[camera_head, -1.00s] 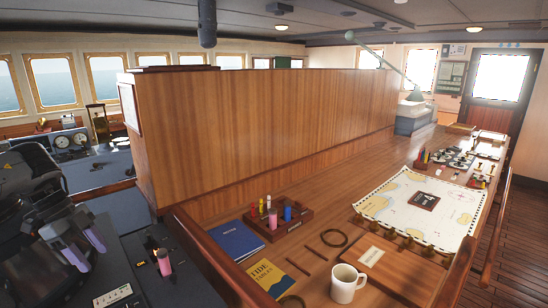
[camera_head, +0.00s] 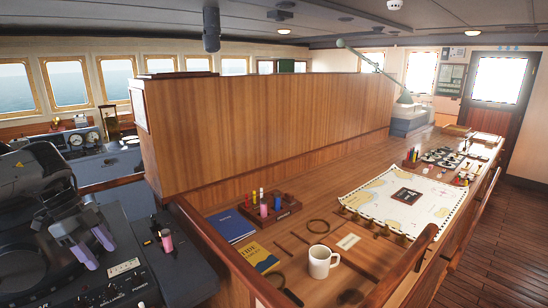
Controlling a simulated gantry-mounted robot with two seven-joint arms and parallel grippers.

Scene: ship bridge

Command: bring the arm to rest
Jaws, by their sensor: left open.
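My left gripper (camera_head: 98,248) shows at the lower left in the head view. Its two fingers with purple pads are apart, with nothing between them. It hangs over the dark console (camera_head: 190,268) at the left, and I cannot tell how far above it. My dark left arm comes in from the left edge. My right gripper is out of view.
A pink cylinder (camera_head: 167,241) stands on the console, right of my gripper. A wooden rail (camera_head: 222,255) separates the console from the chart table. The table holds a white mug (camera_head: 322,263), a blue book (camera_head: 231,225), a pen rack (camera_head: 268,211) and a chart (camera_head: 400,197).

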